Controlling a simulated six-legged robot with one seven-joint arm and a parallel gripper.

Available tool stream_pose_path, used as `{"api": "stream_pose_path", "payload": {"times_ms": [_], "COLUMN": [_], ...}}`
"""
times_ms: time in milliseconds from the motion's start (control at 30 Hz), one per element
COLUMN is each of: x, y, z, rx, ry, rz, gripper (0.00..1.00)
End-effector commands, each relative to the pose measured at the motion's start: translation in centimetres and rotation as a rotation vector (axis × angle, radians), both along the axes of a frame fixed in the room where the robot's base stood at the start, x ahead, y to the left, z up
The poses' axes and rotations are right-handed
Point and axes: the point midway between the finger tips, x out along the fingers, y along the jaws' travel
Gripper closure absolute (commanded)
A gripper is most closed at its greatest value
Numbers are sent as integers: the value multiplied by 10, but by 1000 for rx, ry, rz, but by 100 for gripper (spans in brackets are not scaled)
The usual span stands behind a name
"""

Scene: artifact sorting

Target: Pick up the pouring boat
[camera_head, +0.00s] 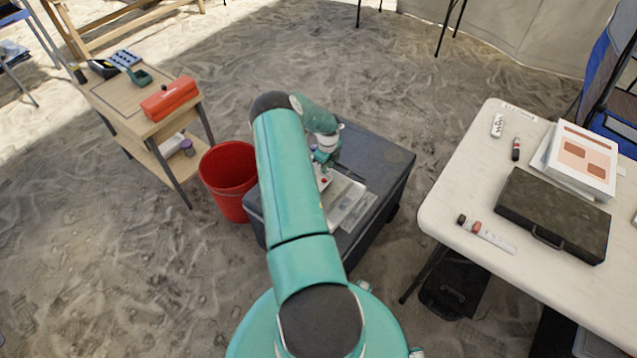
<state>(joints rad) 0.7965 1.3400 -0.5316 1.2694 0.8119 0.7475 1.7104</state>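My teal arm reaches forward over a dark grey case (385,165) on the sand. My gripper (321,160) is low over the case, close above or at a pale tray (346,197). The tray holds small items, one of them red (324,181). My arm hides the left part of the tray and case. The fingers are too small and too covered to show whether they are open or shut, or whether they touch anything. I cannot make out for certain which item is the pouring boat.
A red bucket (228,178) stands left of the case. A wooden table (125,103) at the left holds a red toolbox (170,98) and small items. A white table (455,195) at the right holds a dark case (553,216) and a white box (582,158). Open sand lies behind.

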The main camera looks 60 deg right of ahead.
Motion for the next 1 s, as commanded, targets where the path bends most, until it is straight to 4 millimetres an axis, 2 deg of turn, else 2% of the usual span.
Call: {"api": "stream_pose_path", "payload": {"times_ms": [33, 133, 367, 400, 500, 533, 833, 1000], "x": [-1, 0, 0, 0, 0, 0, 0, 0], "y": [0, 0, 0, 0, 0, 0, 0, -1], "z": [-9, -18, -20, -20, -20, -20, -19, -11], "rx": [1, 0, 0, 0, 0, 0, 0, -1], "ry": [2, 1, -1, -1, -1, -1, -1, -1], "rz": [1, 0, 0, 0, 0, 0, 0, 0], "gripper": [77, 77, 77, 79, 99, 100, 100, 100]}}
